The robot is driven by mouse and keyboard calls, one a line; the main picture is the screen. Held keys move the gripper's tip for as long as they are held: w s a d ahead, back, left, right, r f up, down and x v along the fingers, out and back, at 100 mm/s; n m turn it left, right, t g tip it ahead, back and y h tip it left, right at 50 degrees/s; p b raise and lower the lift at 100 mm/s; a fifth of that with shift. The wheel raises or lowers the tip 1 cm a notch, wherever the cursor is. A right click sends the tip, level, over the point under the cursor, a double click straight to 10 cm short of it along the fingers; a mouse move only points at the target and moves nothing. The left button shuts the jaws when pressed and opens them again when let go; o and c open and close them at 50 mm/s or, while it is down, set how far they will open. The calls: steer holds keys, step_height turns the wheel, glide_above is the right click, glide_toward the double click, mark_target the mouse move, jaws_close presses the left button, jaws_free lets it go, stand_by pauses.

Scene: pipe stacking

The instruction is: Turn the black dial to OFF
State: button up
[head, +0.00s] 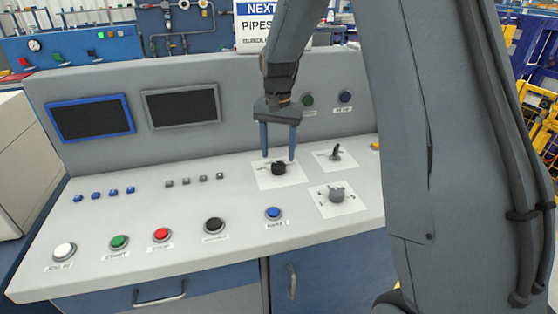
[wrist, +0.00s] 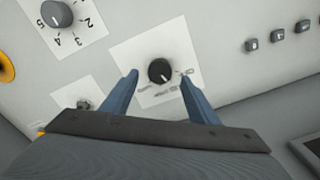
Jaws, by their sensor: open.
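The black dial (head: 278,168) sits on a white label plate on the sloped grey console. In the wrist view the dial (wrist: 161,71) is a round black knob with a pale pointer line, and small print lies along one side of it, too blurred to read. My gripper (head: 278,158) points down over the dial, its two blue fingers apart. In the wrist view my gripper (wrist: 158,75) has one finger toward each side of the dial, and it is open and empty. I cannot tell whether the fingertips touch the dial.
A grey numbered dial (head: 338,195) and a small lever switch (head: 335,154) sit right of the black dial. A blue button (head: 273,212) and a large black button (head: 214,225) are nearer the front. Several small grey buttons (head: 202,178) lie to the left. Two screens (head: 181,105) stand behind.

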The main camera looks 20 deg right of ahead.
mark_target(278, 164)
steer(key=shift+f+p, duration=0.45)
steer(key=shift+f, duration=1.65)
steer(key=shift+c, duration=0.4)
steer(key=c, duration=1)
steer(key=shift+o, duration=0.2)
steer(key=shift+n, duration=0.4)
steer(key=n, duration=0.3)
steer(key=shift+p, duration=0.35)
steer(key=shift+n, duration=2)
steer(key=shift+w, duration=0.1)
